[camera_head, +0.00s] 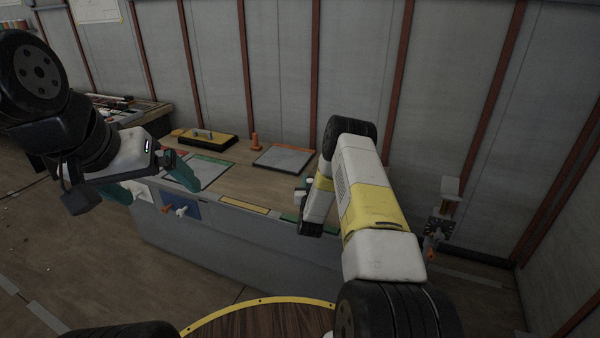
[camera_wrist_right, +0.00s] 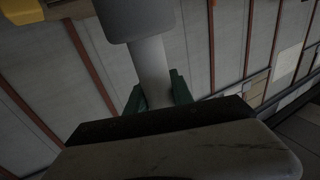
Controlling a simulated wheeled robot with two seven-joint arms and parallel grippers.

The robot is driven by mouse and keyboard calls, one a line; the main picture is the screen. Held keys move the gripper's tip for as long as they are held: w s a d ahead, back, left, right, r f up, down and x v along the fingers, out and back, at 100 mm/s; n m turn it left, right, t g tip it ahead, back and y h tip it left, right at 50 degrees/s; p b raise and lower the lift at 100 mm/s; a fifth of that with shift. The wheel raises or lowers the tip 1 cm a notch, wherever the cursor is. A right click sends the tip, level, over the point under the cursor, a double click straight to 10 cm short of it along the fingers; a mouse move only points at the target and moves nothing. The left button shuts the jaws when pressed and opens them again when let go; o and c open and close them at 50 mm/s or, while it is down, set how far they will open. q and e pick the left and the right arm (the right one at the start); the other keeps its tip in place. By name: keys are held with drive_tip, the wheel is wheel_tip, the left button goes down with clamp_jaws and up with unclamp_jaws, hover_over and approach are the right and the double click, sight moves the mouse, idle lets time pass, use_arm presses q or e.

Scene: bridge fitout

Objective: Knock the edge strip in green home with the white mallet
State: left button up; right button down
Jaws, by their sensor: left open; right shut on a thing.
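The white mallet shows in the right wrist view, with a pale handle (camera_wrist_right: 152,72) and a thick grey-white head (camera_wrist_right: 138,18). My right gripper (camera_wrist_right: 158,98) has its green fingers shut around that handle. In the head view my right arm hides most of this gripper. A green strip (camera_head: 289,217) lies at the bench's front edge, close left of my right wrist and partly hidden. Another green strip (camera_head: 212,159) borders the back of a grey panel. I cannot tell how far either is seated. My left gripper (camera_head: 150,182) is open and empty at the bench's left end.
The wooden bench top (camera_head: 235,176) carries a yellow and black block (camera_head: 207,138), an orange peg-like piece (camera_head: 255,142) and a grey panel with an orange edge (camera_head: 284,158). A yellow strip (camera_head: 244,204) lies along the front edge. A ribbed wall stands close behind.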

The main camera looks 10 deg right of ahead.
wheel_tip(320, 180, down, 9)
drive_tip(key=shift+f, duration=0.15)
wheel_tip(320, 180, up, 4)
drive_tip(key=shift+f, duration=0.1)
drive_tip(key=shift+r, duration=2.65)
